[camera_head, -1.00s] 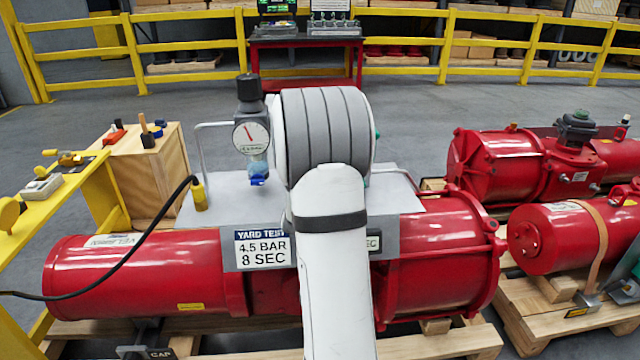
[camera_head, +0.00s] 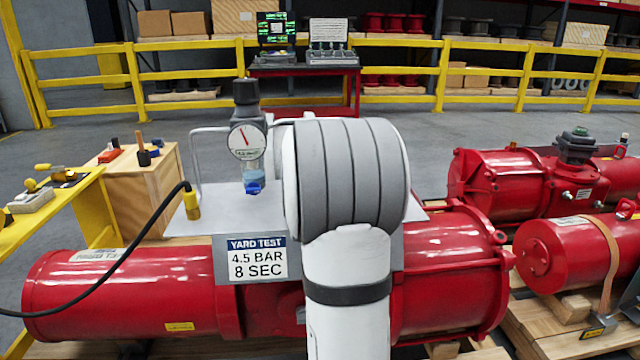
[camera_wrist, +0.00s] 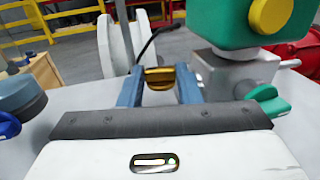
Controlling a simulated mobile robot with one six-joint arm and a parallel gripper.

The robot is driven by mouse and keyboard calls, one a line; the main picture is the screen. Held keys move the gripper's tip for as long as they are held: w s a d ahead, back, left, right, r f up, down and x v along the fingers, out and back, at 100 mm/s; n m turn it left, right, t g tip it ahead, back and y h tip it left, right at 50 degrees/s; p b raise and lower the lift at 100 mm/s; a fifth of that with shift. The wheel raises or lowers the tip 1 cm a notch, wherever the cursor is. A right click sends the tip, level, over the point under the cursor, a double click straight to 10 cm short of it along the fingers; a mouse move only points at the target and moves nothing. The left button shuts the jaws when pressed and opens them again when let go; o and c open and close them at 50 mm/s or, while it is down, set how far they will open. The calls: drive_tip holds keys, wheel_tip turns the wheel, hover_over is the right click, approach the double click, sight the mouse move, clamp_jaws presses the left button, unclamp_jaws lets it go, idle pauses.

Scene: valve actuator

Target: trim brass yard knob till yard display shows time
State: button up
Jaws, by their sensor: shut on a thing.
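The brass knob (camera_wrist: 159,78) shows in the wrist view between the two blue fingers of my gripper (camera_wrist: 160,92), which is shut on it. In the head view my own arm hides the gripper and the knob. A yard test placard (camera_head: 257,259) reading 4.5 BAR, 8 SEC is on the front of the red actuator (camera_head: 130,295). The yard display is hidden behind my arm in the head view and does not show in the wrist view. A round gauge (camera_head: 247,141) with a red needle stands on the grey top plate, left of my arm.
A green housing (camera_wrist: 245,22) with a yellow cap stands close to the right of my gripper in the wrist view, with a green lever (camera_wrist: 268,103) below it. A black cable (camera_head: 110,262) runs left from the plate. More red actuators (camera_head: 500,185) lie on the right.

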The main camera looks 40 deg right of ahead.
drive_tip(key=shift+s+f, duration=0.1)
drive_tip(key=shift+f, duration=0.15)
drive_tip(key=o, duration=1)
drive_tip(key=shift+r, duration=0.2)
drive_tip(key=p+v, duration=0.2)
drive_tip(key=v, duration=0.5)
drive_tip(key=shift+s+a, duration=0.25)
drive_tip(key=shift+a, duration=0.05)
